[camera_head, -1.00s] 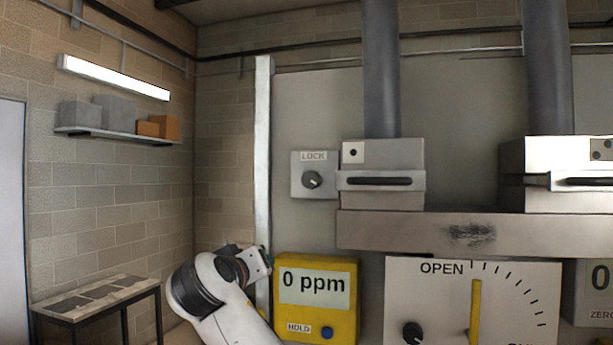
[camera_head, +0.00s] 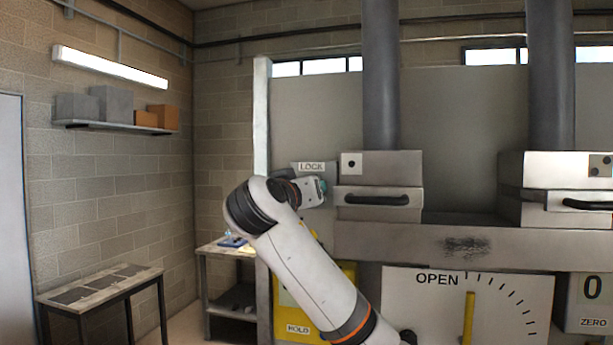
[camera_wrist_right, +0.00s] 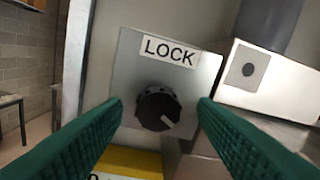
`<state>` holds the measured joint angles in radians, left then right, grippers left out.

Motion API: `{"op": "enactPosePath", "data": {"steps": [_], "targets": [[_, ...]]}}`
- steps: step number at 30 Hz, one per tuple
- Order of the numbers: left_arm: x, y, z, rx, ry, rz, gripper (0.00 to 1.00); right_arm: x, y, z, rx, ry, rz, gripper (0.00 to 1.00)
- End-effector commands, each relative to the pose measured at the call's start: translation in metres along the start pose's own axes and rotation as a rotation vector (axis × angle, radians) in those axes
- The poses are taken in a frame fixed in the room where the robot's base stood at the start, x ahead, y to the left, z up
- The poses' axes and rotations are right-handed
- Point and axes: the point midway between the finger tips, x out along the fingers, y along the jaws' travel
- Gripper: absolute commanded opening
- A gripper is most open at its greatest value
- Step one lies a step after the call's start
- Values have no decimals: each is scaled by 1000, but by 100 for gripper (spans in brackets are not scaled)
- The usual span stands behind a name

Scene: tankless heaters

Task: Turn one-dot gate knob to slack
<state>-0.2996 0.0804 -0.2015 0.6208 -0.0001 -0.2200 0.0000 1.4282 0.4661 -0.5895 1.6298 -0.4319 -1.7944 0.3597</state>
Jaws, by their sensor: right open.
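The one-dot gate (camera_head: 378,180) is a pale box with one black dot and a dark handle. On its left is the LOCK plate (camera_head: 300,166), mostly hidden by my right gripper (camera_head: 320,190). In the right wrist view the black round knob (camera_wrist_right: 158,108) sits on the LOCK plate (camera_wrist_right: 125,75), its white mark pointing to the lower right. My right gripper's green fingers (camera_wrist_right: 161,106) are open, one on each side of the knob in the picture. I see no clear contact with it. The one-dot face (camera_wrist_right: 248,71) shows at right. My left gripper is out of view.
A second gate box (camera_head: 550,180) stands to the right. Below are a shelf-like ledge (camera_head: 390,240), a yellow meter (camera_head: 290,305) partly behind my arm, and an OPEN dial panel (camera_head: 410,300). A table (camera_head: 100,285) stands at left.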

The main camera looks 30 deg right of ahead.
Motion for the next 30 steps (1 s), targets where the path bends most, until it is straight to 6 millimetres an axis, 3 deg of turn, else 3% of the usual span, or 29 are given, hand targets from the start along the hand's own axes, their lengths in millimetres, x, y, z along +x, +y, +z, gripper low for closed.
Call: {"op": "enactPosePath", "data": {"steps": [6, 15, 23, 30], "targets": [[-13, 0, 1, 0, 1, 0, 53, 19, 0, 1, -2, 0, 0, 53], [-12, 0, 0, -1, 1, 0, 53, 20, 1, -1, -1, 0, 1, 53], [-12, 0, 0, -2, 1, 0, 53, 20, 0, 0, 0, -1, 1, 11], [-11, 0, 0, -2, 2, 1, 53, 20, 1, -1, -16, -2, 1, 9]]}}
